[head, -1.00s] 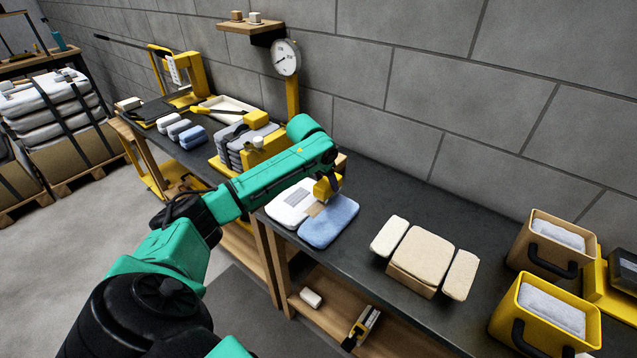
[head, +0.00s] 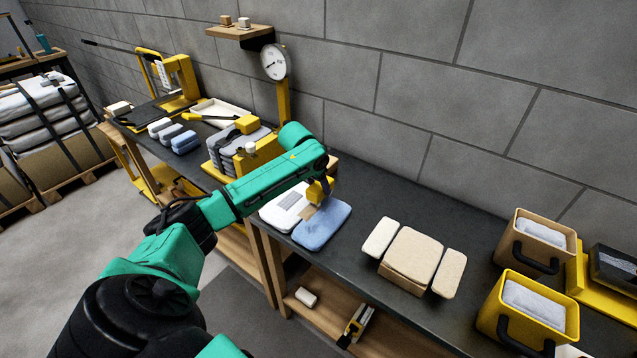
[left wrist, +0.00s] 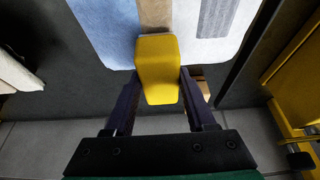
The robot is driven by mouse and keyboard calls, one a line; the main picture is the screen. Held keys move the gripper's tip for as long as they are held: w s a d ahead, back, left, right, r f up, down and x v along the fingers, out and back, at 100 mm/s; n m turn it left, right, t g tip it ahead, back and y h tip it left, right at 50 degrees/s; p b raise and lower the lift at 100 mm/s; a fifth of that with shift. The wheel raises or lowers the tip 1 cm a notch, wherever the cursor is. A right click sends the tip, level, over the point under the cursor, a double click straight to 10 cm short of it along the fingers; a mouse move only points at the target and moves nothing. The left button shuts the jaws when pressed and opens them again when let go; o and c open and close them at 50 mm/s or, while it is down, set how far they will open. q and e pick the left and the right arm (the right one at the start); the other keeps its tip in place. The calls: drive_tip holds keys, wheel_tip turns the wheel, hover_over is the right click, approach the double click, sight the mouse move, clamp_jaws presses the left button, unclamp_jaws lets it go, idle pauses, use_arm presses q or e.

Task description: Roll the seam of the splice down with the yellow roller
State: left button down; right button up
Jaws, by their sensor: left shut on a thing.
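The splice lies on the dark bench top: a white pad (head: 283,206) and a blue pad (head: 322,228) side by side, joined by a tan strip (head: 308,211) along the seam. In the left wrist view the tan strip (left wrist: 155,15) runs between the blue pad (left wrist: 105,25) and the white pad (left wrist: 205,40). My left gripper (head: 319,183) is shut on the yellow roller (left wrist: 157,65), at the near end of the strip. The roller hides part of the strip, and I cannot tell whether it touches it. My right gripper is not in view.
Cream pads (head: 412,256) lie to the right on the bench. A tan bin (head: 512,247) and a yellow bin (head: 503,313) stand farther right. A yellow stand with grey pads (head: 232,150) and a dial gauge (head: 275,62) stand behind my arm. Bare bench surrounds the cream pads.

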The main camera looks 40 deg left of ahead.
use_arm(q)
drive_tip(key=shift+f, duration=0.15)
drive_tip(key=shift+f, duration=0.65)
drive_tip(key=shift+p, duration=0.35)
idle(0.9)
drive_tip(key=shift+s, duration=0.1)
